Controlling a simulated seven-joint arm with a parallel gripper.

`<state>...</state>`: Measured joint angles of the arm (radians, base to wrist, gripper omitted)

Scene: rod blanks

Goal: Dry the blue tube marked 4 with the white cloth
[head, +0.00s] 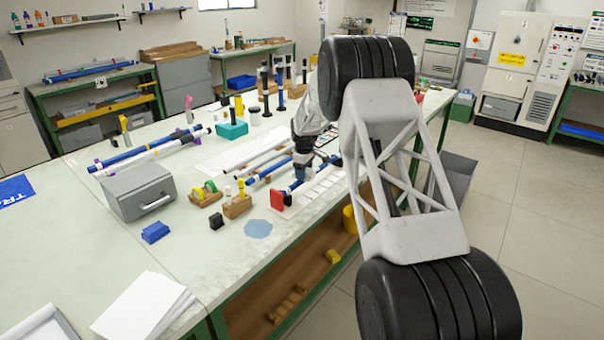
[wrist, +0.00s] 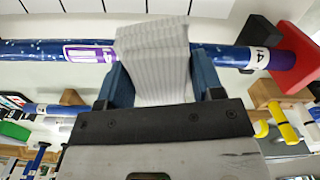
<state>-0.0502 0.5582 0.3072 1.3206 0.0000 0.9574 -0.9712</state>
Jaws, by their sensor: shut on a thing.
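The blue tube (wrist: 222,55) runs across the wrist view. A white label with a 4 (wrist: 258,58) is near its right end, and a purple label (wrist: 85,53) is left of the cloth. Pale specks like droplets show on its left part. My gripper (wrist: 163,78), with blue fingers, is shut on the folded white striped cloth (wrist: 152,50). The cloth lies across the tube's middle and hides that stretch; whether it presses on it I cannot tell.
A red block (wrist: 298,50) stands at the tube's right end. Other tubes, small wooden stands (head: 237,206) and a grey box (head: 140,190) are to the left. A pale blue patch (head: 258,229) lies near the bench edge. The front of the bench is mostly clear.

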